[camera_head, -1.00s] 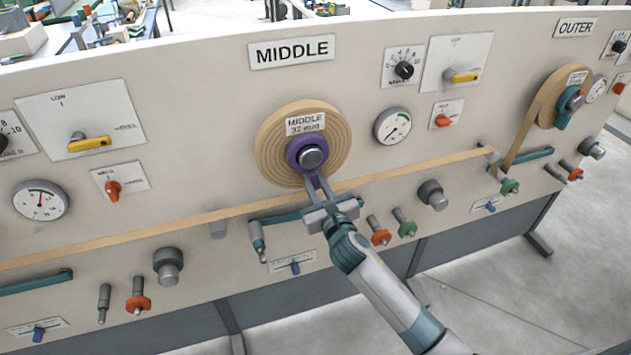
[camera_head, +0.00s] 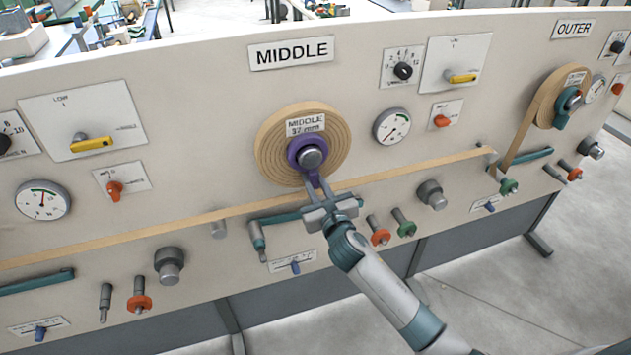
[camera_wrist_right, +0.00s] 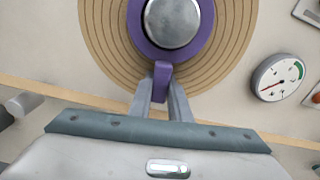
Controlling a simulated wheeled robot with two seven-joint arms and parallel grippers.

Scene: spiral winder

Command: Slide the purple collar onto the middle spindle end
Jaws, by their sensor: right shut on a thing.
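The purple collar (camera_head: 294,153) is a ring around the grey middle spindle end (camera_head: 311,157), in front of the tan wound roll under the MIDDLE sign. In the wrist view the collar (camera_wrist_right: 205,38) surrounds the round metal spindle end (camera_wrist_right: 172,20). My right gripper (camera_head: 314,181) comes from below and is shut on the collar's purple tab, which shows between the two fingers in the wrist view (camera_wrist_right: 161,85). How deep the collar sits along the spindle cannot be told. My left gripper is not in view.
The tan roll (camera_head: 270,140) is behind the collar. A tan strip (camera_head: 420,172) runs across the panel behind my right gripper. A teal-handled crank (camera_head: 258,240), red knob (camera_head: 380,237) and green knob (camera_head: 407,228) stick out nearby. A gauge (camera_head: 392,127) is to the right.

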